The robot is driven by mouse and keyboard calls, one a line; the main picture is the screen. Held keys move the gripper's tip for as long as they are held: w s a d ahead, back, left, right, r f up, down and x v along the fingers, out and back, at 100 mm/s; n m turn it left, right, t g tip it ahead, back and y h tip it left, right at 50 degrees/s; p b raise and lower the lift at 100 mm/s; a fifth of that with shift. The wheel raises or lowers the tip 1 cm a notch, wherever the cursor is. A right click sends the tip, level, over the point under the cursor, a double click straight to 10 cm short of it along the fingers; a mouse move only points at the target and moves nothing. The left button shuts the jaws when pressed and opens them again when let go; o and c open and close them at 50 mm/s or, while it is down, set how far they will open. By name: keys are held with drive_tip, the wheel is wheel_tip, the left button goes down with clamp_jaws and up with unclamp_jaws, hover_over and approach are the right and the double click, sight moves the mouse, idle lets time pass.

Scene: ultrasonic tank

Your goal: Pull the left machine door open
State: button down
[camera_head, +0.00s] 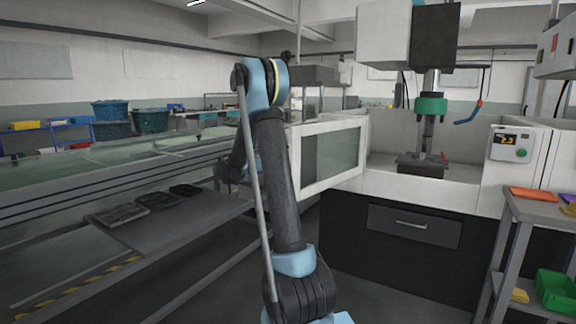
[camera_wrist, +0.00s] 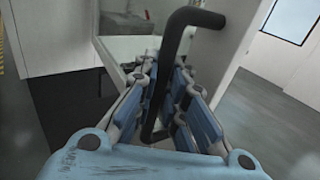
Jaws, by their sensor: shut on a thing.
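The left machine door (camera_head: 330,157) is a white panel with a grey-green window. In the head view it stands swung out from the machine, with an opening to the work space on its right. In the wrist view its white face (camera_wrist: 231,55) shows on the right and its black bar handle (camera_wrist: 176,45) runs up between my fingers. My gripper (camera_wrist: 165,92) is shut around the handle. In the head view my arm hides the gripper and the handle.
The white milling machine has a spindle (camera_head: 431,105) over its bed and a dark base with a drawer (camera_head: 413,226). A grey side table (camera_head: 540,208) stands at the right. A long bench with a lower shelf (camera_head: 165,228) runs along the left. Bare floor lies between.

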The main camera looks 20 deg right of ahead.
drive_tip(key=shift+a, duration=0.1)
drive_tip(key=c, duration=1.7)
unclamp_jaws()
drive_tip(key=shift+a+r, duration=0.1)
drive_tip(key=shift+o, duration=0.3)
drive_tip(key=a, duration=1.1)
drive_tip(key=shift+a, duration=0.4)
drive_tip(key=shift+w, duration=0.1)
